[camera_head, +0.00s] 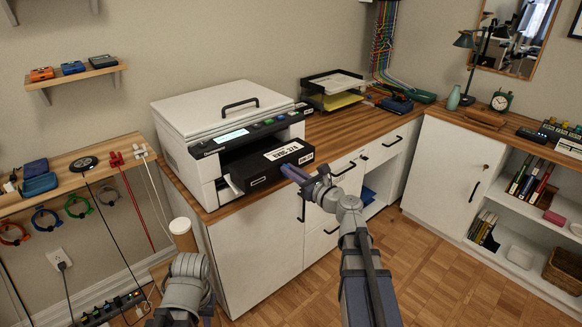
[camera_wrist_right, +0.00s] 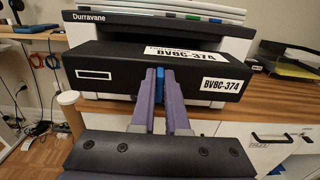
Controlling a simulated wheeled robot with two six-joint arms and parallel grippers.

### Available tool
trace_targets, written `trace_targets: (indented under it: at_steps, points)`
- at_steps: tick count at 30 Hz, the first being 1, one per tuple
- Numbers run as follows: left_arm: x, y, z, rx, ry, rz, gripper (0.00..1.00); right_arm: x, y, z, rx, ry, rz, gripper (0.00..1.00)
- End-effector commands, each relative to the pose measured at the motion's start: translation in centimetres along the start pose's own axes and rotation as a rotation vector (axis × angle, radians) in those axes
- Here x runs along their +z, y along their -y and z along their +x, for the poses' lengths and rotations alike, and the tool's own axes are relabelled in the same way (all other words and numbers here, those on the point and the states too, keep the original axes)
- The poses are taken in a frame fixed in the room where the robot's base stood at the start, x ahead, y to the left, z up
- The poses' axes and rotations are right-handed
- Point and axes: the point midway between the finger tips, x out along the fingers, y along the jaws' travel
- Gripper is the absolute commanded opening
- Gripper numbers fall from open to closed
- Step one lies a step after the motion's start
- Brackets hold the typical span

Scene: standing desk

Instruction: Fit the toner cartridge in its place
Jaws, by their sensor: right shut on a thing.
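The toner cartridge (camera_head: 262,172) is a long black box with white BVBC-374 labels. It lies at the front opening of the white printer (camera_head: 185,125), below the control panel; how far it reaches inside is hidden. In the right wrist view the cartridge (camera_wrist_right: 120,72) spans the printer (camera_wrist_right: 85,32) front. My right gripper (camera_head: 291,174) is at the cartridge's front face. In the wrist view its purple fingers (camera_wrist_right: 160,82) are shut on a blue grip on that face. Part of my left arm shows at the bottom, but its gripper is not visible.
The printer stands on a wood-topped white cabinet (camera_head: 255,250). A tan cylinder (camera_head: 184,241) stands close by the cabinet's left side. A black paper tray (camera_head: 333,90) sits farther back on the counter.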

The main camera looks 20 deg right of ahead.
Motion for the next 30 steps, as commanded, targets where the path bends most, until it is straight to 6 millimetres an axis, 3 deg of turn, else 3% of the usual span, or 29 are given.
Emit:
trace_targets:
  at_steps: [30]
  points:
    - [0.0, 0.0, 0.0, 0.0, 0.0, 0.0, 0.25, 0.0, 0.1, 4.1, 0.0, 0.001, 0.001, 0.0]
